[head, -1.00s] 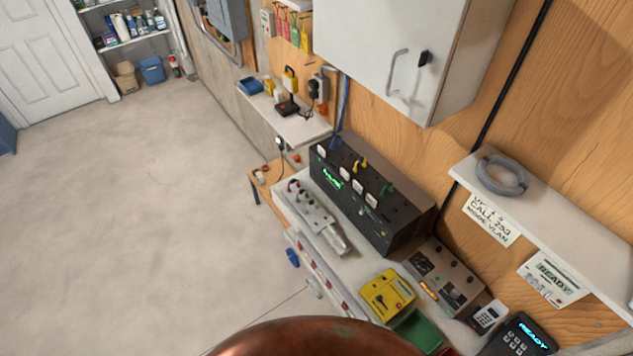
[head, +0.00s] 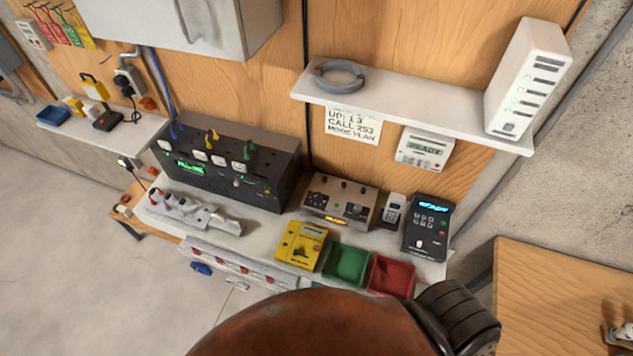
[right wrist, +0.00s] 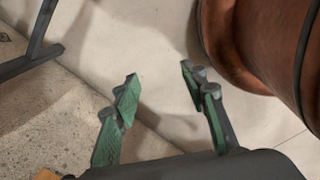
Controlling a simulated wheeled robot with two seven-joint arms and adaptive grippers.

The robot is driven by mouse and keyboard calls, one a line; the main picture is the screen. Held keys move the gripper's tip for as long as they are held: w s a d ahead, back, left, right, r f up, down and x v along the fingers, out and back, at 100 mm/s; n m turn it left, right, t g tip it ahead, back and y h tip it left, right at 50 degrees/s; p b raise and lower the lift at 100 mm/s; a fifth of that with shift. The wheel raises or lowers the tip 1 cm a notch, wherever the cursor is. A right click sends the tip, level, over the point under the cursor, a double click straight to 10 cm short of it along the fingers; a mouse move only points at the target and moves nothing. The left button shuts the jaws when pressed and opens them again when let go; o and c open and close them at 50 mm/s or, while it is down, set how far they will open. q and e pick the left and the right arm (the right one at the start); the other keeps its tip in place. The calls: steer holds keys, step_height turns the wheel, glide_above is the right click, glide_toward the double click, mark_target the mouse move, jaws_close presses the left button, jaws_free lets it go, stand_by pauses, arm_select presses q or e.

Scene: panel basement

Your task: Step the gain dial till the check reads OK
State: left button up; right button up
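A metal-fronted box (head: 340,202) with dark dials and a small orange display stands on the bench. To its left is a black panel unit (head: 228,165) with white, yellow and green parts and a lit green display. A yellow meter (head: 301,246) with a dark dial lies in front. I cannot tell which of these carries the gain dial, and the check readout is too small to read. My right gripper (right wrist: 160,74) shows in the right wrist view, green fingers apart, empty, above the floor and away from the bench. My left gripper is not in view.
A green tray (head: 346,264) and a red tray (head: 391,276) sit at the bench's front edge. A keypad device (head: 427,227) stands at the right end. A shelf (head: 420,110) with a cable coil (head: 339,76) and a white unit (head: 527,80) overhangs. A wooden table (head: 560,300) is at right.

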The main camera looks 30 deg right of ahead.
arm_select(q)
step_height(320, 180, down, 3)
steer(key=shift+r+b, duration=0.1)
steer(key=shift+b, duration=0.8)
arm_select(e)
steer(key=shift+t+y, duration=0.5)
steer(key=shift+t, duration=0.1)
steer(key=f, duration=0.1)
steer(key=w+f, duration=0.1)
steer(key=f, duration=0.1)
steer(key=w+a+f, duration=0.1)
steer(key=shift+w+f, duration=0.1)
steer(key=shift+f, duration=0.3)
jaws_close()
